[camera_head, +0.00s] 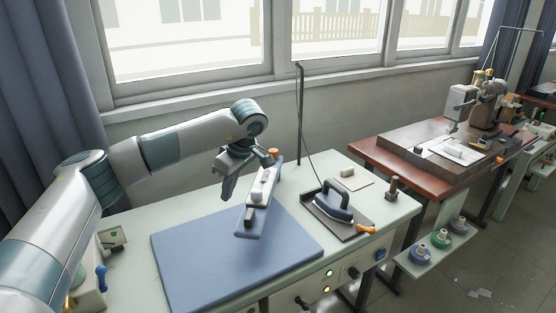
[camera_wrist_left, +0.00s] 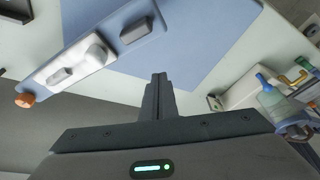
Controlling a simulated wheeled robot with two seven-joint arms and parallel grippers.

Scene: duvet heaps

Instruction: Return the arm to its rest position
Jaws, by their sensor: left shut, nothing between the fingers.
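My left arm reaches in from the left in the head view, over the pale table (camera_head: 370,190). My left gripper (camera_head: 226,193) is shut and empty, pointing down above the back part of the blue pad (camera_head: 200,262). My right gripper is not in either view.
A narrow blue board (camera_head: 250,222) with white blocks lies close right of the gripper. An iron (camera_head: 333,200) rests on a dark plate, with a tall pole (camera_head: 299,110) behind. A sewing machine (camera_head: 488,105) stands on the brown table (camera_head: 385,160). Windows and wall are behind.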

